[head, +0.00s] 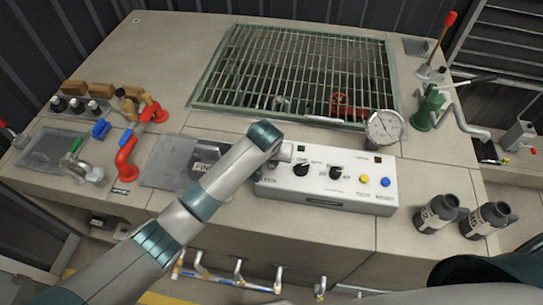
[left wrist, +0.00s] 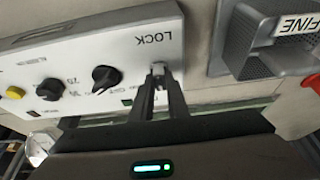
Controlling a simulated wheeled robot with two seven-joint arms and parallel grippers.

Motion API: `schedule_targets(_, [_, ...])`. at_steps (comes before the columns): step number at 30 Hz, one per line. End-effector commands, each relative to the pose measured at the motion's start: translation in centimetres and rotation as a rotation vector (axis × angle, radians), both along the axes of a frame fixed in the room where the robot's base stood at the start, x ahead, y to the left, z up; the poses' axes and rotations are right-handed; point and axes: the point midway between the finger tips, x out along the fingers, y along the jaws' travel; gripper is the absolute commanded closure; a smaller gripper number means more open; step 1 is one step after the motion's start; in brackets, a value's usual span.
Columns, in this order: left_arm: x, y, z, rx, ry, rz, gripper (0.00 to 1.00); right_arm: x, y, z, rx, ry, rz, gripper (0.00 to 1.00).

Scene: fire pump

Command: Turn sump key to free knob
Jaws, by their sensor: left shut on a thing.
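The white control box (head: 330,190) sits on the bench's front half. It has a black knob (head: 301,169) on the left, a second black knob (head: 336,172), a yellow button (head: 364,180) and a blue button (head: 386,182). My left gripper (left wrist: 158,78) is at the box's end with the printed word LOCK. Its fingers are shut on a small grey sump key (left wrist: 158,67), mostly hidden between the tips. The nearer black knob (left wrist: 105,78) is beside the fingers, apart from them. In the head view my left arm covers the key. My right gripper is not in view.
A grated opening (head: 300,75) lies behind the box, with a pressure gauge (head: 385,128) at its front right corner. A mesh tray with a FINE label (left wrist: 270,35) is close to the gripper. Two dark canisters (head: 437,213) stand at right. Red pipework (head: 128,155) stands at left.

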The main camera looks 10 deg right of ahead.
Motion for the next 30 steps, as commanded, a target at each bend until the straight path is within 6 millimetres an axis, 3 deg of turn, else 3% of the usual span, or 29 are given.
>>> schedule_targets(14, [0.13, -0.04, 0.13, -0.002, -0.003, 0.018, 1.0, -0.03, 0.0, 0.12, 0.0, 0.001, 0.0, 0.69])
schedule_targets(15, [0.13, -0.04, 0.13, -0.002, -0.003, 0.018, 0.77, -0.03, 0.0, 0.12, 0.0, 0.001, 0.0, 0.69])
schedule_targets(17, [0.12, -0.05, 0.13, -0.002, -0.003, 0.017, 0.67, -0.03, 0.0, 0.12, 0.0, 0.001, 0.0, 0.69])
schedule_targets(30, [-0.08, 0.01, 0.32, -0.001, -0.001, 0.016, 0.67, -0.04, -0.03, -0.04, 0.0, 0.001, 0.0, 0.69])
